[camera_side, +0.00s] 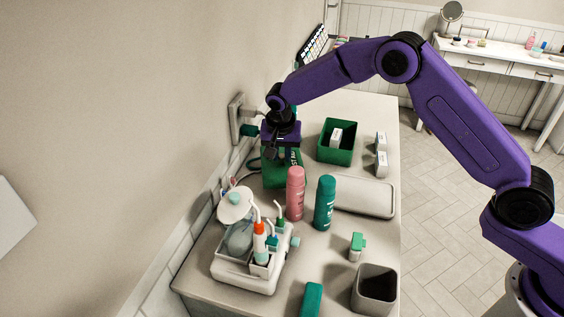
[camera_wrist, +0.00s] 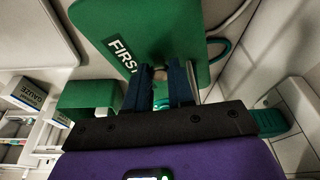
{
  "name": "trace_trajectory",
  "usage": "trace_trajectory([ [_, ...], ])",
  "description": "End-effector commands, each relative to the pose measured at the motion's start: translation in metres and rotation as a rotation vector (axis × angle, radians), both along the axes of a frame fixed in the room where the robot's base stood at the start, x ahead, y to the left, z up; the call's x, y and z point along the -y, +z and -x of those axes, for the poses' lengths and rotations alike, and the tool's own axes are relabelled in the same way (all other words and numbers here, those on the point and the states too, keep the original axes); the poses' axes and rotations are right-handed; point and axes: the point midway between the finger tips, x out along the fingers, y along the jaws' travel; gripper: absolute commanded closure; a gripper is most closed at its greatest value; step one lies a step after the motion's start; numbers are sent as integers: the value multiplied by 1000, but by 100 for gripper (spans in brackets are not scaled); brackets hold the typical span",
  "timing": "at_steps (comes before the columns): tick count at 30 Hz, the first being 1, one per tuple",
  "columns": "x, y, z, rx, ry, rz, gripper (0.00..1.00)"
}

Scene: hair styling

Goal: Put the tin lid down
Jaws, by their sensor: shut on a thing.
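The green tin lid (camera_wrist: 175,30) with white "FIRST" lettering fills the upper middle of the wrist view. My gripper (camera_wrist: 160,76) is shut on a small pale knob or edge at the lid, between its two dark fingers. In the side view the green lid or tin (camera_side: 281,170) is under my gripper (camera_side: 281,147), near the wall at the back left of the counter. I cannot tell whether the lid rests on a tin body or is held clear, since my gripper and the pink can hide part of it.
A green open box (camera_side: 336,143) holding a white carton stands right of the lid. A pink can (camera_side: 295,193) and teal can (camera_side: 324,203) stand in front. A pale tray (camera_side: 365,197) lies empty at right.

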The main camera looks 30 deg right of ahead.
Motion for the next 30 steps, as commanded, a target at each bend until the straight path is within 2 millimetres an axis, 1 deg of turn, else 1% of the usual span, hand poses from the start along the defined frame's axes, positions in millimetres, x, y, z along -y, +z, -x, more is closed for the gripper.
trace_trajectory([
  [6,1,-26,1,-3,0,2,100],
  [8,1,-31,1,-2,1,1,100],
  [20,0,-36,0,0,0,0,100],
  [21,0,-36,0,0,0,0,67],
  [22,0,-36,0,0,0,0,57],
  [23,0,-36,0,0,0,0,52],
  [30,0,-36,0,0,0,0,52],
])
